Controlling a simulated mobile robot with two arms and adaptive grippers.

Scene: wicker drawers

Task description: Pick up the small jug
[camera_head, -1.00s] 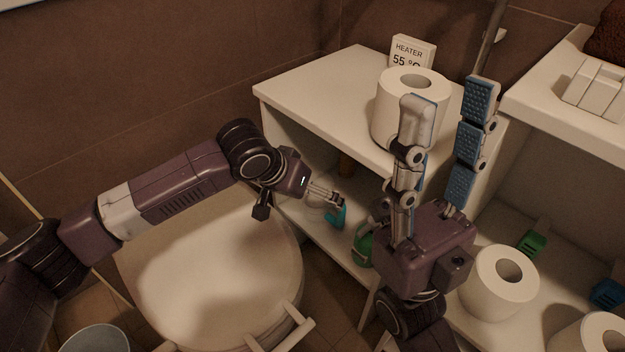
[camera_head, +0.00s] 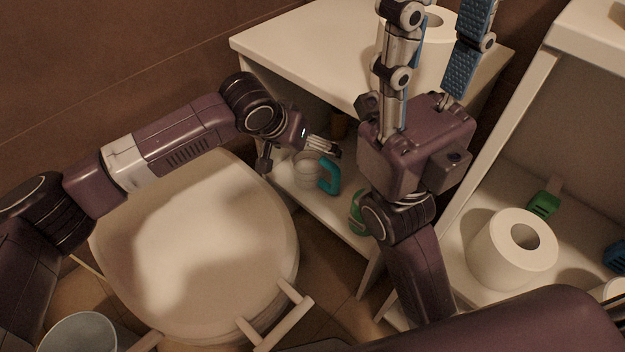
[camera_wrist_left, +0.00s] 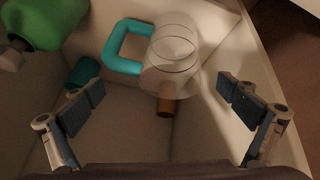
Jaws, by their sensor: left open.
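The small jug (camera_head: 306,170) has a clear round body and a teal loop handle. It stands on the shelf inside the white cabinet, handle to the right in the head view. In the left wrist view the jug (camera_wrist_left: 172,58) lies ahead, between and beyond the fingers, handle to the left. My left gripper (camera_head: 333,150) is at the cabinet opening, close to the jug. In the wrist view its blue-padded fingers (camera_wrist_left: 160,90) are wide apart and empty; no contact with the jug shows. My right gripper (camera_head: 438,25) is raised before the cabinet, its fingers apart, tips cut off by the frame.
A green bottle (camera_head: 357,214) stands right of the jug, partly behind my right arm. A brown cylinder (camera_head: 340,125) is deeper inside. The cabinet top (camera_head: 310,50) is above my left gripper. A white toilet (camera_head: 190,245) is at left. A paper roll (camera_head: 515,248) is at right.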

